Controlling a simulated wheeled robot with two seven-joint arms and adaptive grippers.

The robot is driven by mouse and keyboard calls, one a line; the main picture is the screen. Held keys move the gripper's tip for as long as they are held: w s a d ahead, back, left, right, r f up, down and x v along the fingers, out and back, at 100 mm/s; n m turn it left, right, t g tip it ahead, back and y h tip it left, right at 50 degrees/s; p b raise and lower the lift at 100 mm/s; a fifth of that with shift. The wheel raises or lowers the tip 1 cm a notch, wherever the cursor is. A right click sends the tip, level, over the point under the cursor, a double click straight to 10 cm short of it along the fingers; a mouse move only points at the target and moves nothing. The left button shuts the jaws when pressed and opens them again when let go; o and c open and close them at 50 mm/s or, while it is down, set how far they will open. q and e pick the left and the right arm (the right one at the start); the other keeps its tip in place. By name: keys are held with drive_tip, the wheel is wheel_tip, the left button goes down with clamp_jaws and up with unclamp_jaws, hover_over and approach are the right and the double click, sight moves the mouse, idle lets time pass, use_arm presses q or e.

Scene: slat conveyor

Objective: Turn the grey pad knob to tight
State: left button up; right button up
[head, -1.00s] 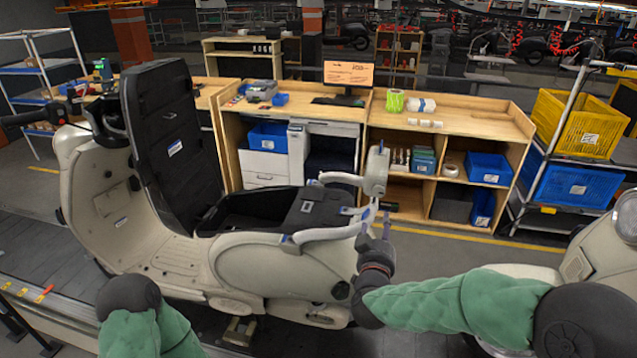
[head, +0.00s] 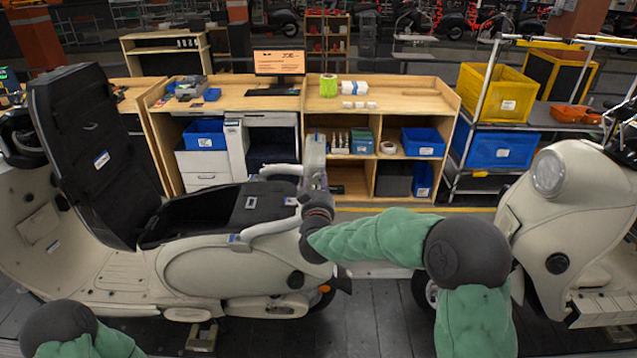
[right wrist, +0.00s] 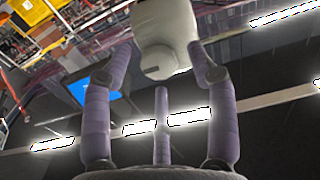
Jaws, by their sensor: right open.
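In the right wrist view, the grey pad knob (right wrist: 158,63) is a round pale grey knob with a raised bar across its face, below a rounded pale pad (right wrist: 165,20). My right gripper (right wrist: 162,70) is open, with one finger on each side of the knob and a third finger below it. The fingers look apart from the knob. In the head view the pad (head: 314,153) stands upright behind the scooter's seat, and my right gripper (head: 318,184) is just below it. The knob is hidden there. Only my left arm's upper part shows; its gripper does not.
The cream scooter (head: 215,270), its black seat lid (head: 80,150) raised, stands on the slat conveyor (head: 375,315). A grab rail (head: 270,229) runs close to my right gripper. Another scooter (head: 555,215) stands to the right. A wooden shelf bench (head: 405,105) is behind.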

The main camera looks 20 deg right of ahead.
drive_tip(key=shift+w, duration=0.15)
drive_tip(key=c, duration=1.2)
drive_tip(key=shift+o, duration=0.2)
